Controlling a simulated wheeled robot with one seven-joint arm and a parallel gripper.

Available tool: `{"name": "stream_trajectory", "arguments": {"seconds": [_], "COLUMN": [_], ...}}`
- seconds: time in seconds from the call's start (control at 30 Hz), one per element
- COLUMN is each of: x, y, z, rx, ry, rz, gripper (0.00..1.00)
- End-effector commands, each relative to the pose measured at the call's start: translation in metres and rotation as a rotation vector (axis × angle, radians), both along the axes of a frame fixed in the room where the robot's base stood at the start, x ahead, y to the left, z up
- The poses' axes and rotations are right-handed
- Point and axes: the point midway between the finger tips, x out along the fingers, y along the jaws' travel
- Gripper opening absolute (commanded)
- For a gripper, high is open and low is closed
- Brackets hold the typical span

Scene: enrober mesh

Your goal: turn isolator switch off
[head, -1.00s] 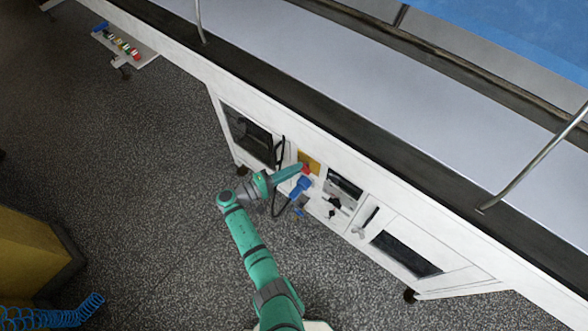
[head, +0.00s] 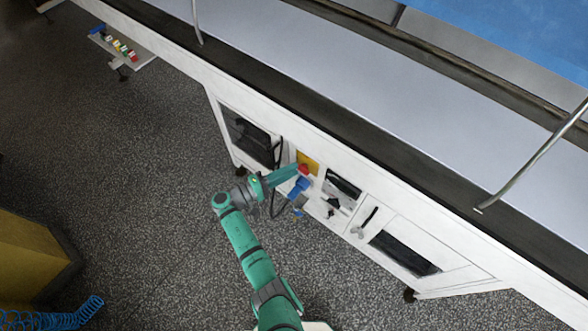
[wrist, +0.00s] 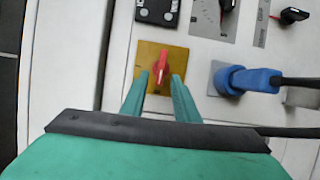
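The isolator switch is a red rotary knob (wrist: 161,67) on a yellow square plate (wrist: 175,50) on the white cabinet front. In the wrist view the knob points nearly straight up the picture. My gripper (wrist: 158,80) has its two green fingers apart, one on each side of the knob's lower end. I cannot tell whether either finger touches it. In the head view the red knob (head: 304,169) and yellow plate (head: 309,160) show just beyond the tip of my gripper (head: 296,170).
A blue plug (wrist: 248,81) with a dark cable sits right of the plate. Black knobs on grey plates (wrist: 228,4) are near the top. In the head view the white cabinet (head: 350,222) stands under the conveyor, and a rack with coloured items (head: 120,47) is at upper left.

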Motion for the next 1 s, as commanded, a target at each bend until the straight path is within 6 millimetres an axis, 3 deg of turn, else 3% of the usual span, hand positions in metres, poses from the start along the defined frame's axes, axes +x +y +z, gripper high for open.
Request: {"name": "stream_trajectory", "arguments": {"seconds": [0.3, 0.5, 1.0], "x": [-0.030, -0.043, -0.046], "y": [0.051, 0.070, 0.075], "z": [0.000, 0.000, 0.000], "rx": [0.001, 0.001, 0.001], "ry": [0.000, 0.000, 0.000], "rz": [0.001, -0.002, -0.004], "gripper": [0.28, 0.28, 0.28]}}
